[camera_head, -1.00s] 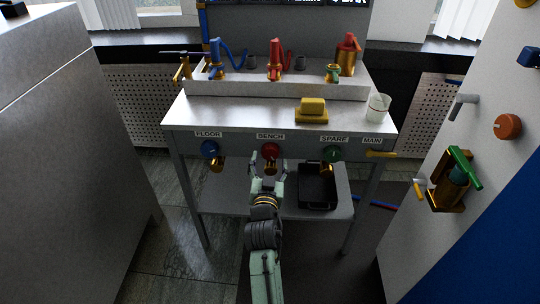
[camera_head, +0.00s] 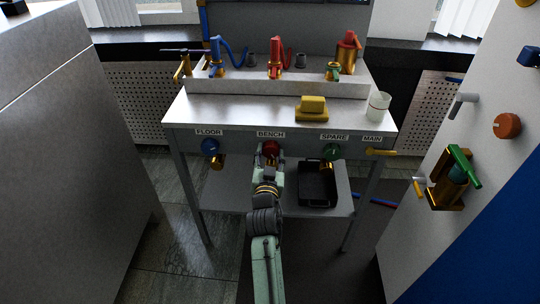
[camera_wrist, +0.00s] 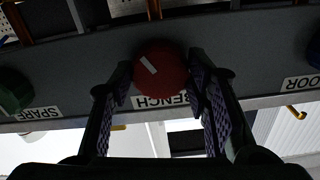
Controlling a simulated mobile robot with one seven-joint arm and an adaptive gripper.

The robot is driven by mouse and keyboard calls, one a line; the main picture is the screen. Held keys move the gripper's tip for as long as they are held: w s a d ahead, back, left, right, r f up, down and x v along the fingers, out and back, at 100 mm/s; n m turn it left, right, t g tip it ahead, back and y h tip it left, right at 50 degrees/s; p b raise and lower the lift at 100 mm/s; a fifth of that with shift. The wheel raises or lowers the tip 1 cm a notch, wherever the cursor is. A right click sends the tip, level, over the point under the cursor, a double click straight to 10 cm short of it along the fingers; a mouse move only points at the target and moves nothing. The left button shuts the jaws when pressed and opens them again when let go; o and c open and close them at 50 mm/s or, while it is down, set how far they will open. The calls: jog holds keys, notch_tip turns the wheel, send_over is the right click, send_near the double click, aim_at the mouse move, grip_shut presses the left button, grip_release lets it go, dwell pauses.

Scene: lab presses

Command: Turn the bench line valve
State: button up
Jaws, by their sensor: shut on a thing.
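The bench line valve is a round red knob (camera_head: 271,147) under the BENCH label (camera_head: 270,134) on the front panel of the bench. In the wrist view the red knob (camera_wrist: 160,68) carries a white mark that lies at a slant. My gripper (camera_head: 270,155) is at the knob from the front. In the wrist view its two fingers (camera_wrist: 162,80) stand on either side of the knob and are shut on it. The knob's lower part is partly hidden by the gripper in the head view.
The blue FLOOR knob (camera_head: 209,147) is to the left and the green SPARE knob (camera_head: 332,151) to the right, with the yellow MAIN handle (camera_head: 381,152) beyond. A black tray (camera_head: 318,190) lies on the lower shelf. A white cup (camera_head: 378,106) and yellow block (camera_head: 313,106) stand on top.

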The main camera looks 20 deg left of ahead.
jog(key=c, duration=0.4)
jog(key=n+p, duration=0.1)
jog(key=n, duration=0.1)
jog(key=shift+r+n, duration=0.15)
jog(key=shift+n, duration=0.15)
jog(key=shift+c, duration=0.2)
jog(key=shift+n+p, duration=0.45)
jog(key=shift+n, duration=0.65)
jog(key=o, duration=1.2)
jog(key=shift+c, duration=0.2)
jog(key=shift+s, duration=0.1)
jog(key=v, duration=0.7)
jog(key=shift+s+d, duration=0.1)
jog(key=shift+s, duration=0.05)
